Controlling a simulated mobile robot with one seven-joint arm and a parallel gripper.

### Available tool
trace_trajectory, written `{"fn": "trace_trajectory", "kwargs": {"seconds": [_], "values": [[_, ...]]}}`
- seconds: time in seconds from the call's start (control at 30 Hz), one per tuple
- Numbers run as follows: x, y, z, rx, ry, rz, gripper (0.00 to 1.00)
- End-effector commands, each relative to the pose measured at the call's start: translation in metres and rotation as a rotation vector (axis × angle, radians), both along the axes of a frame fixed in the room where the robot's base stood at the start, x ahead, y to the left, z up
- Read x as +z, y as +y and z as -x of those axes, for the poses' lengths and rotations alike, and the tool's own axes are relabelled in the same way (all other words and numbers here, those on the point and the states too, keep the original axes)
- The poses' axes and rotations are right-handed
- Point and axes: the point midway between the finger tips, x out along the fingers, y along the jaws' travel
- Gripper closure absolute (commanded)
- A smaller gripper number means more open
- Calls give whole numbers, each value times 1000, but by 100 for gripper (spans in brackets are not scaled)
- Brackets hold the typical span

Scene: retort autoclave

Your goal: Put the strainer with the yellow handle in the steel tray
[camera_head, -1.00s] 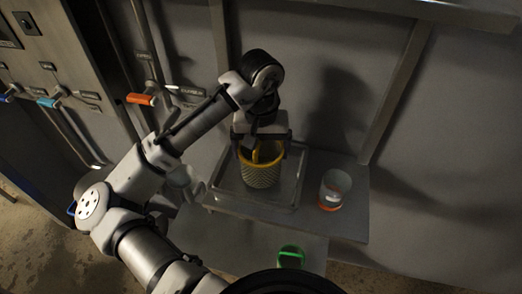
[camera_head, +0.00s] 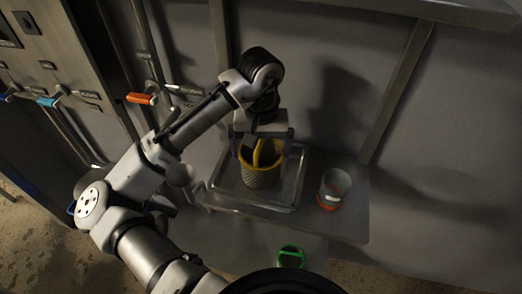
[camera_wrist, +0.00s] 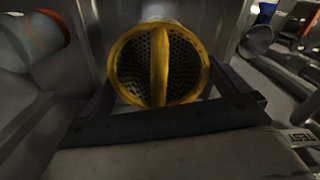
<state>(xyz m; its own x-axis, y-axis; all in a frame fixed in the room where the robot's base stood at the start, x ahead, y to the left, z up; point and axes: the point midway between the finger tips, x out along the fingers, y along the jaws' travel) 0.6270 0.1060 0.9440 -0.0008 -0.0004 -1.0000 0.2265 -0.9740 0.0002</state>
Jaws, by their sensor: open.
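The strainer with the yellow handle (camera_head: 262,176) stands upright in the steel tray (camera_head: 288,199) in the head view. Its perforated metal basket has a yellow rim and a yellow handle arching over the top. My gripper (camera_head: 262,150) is open just above the strainer, with a finger on either side of its upper part. In the wrist view the strainer (camera_wrist: 158,62) shows between my open fingers, and I see down into its empty-looking basket. The fingers appear apart from the handle. The strainer's base is hidden in the wrist view.
A clear container with an orange band (camera_head: 333,188) stands right of the tray on the same steel shelf. A green-handled item (camera_head: 291,256) is on the lower shelf in front. Levers with orange (camera_head: 141,98) and blue handles are on the left panel. The wall is close behind.

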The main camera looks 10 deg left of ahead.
Motion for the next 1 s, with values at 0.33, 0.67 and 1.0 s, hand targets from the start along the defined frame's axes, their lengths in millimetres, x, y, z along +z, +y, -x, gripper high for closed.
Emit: {"fn": "trace_trajectory", "kwargs": {"seconds": [0.33, 0.67, 1.0], "values": [[69, 0, 0, 0, -3, -5, 0], [105, 0, 0, -1, -1, -1, 0], [108, 0, 0, -1, -1, 0, 0]]}}
